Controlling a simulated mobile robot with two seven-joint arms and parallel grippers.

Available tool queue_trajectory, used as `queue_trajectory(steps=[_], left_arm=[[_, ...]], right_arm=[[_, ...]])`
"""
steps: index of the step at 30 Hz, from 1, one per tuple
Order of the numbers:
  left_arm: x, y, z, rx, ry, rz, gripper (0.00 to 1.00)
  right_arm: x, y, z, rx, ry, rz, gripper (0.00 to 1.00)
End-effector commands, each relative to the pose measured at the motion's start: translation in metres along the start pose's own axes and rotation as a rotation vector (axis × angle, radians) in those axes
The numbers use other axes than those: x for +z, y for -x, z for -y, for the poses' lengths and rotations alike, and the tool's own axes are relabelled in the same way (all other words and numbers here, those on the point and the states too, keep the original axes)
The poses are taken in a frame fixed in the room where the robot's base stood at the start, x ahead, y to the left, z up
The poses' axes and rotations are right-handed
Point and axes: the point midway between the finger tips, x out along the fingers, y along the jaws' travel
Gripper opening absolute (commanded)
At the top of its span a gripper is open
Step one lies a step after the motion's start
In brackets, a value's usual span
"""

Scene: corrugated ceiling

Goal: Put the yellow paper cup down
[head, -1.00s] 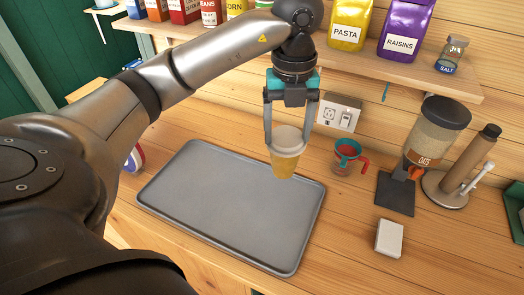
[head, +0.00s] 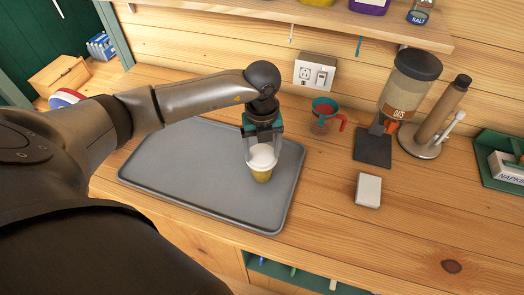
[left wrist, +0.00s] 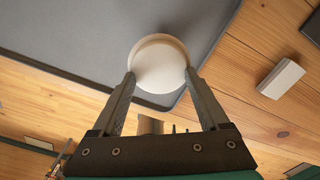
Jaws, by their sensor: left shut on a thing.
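The yellow paper cup (head: 261,174) has a white lid and is upright over the right part of the grey tray (head: 185,165) in the head view. My left gripper (head: 263,150) is shut on the cup near its lid, coming from above. In the left wrist view the round white lid (left wrist: 159,63) sits between the two fingertips (left wrist: 159,78). The cup's base appears at or just above the tray; I cannot tell whether it touches. My right gripper is not in view.
A shelf (head: 380,25) overhangs the back. The tray's left part is clear.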

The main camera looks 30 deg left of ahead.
Motion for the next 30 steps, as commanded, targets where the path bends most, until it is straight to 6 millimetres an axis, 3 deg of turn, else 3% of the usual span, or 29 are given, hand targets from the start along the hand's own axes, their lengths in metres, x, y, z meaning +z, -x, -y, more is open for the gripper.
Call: queue_trajectory(steps=[3,14,15,21,30], left_arm=[[-0.0002,-0.0097,-0.0004,0.0,0.001,-0.001,0.01],[0.0001,-0.0135,-0.0002,0.0,0.0,0.0,0.01],[0.0,-0.0133,-0.0002,0.0,0.0,0.0,0.8],[0.0,-0.0125,-0.0002,0.0,0.0,0.0,1.0],[0.0001,-0.0084,-0.0001,-0.001,0.0,0.0,1.0]], right_arm=[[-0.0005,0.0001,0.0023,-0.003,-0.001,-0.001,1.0],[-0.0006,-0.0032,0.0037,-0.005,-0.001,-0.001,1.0],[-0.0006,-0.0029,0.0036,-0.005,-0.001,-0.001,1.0],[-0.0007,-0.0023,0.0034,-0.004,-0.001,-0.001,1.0],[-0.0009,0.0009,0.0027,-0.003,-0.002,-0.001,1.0]])
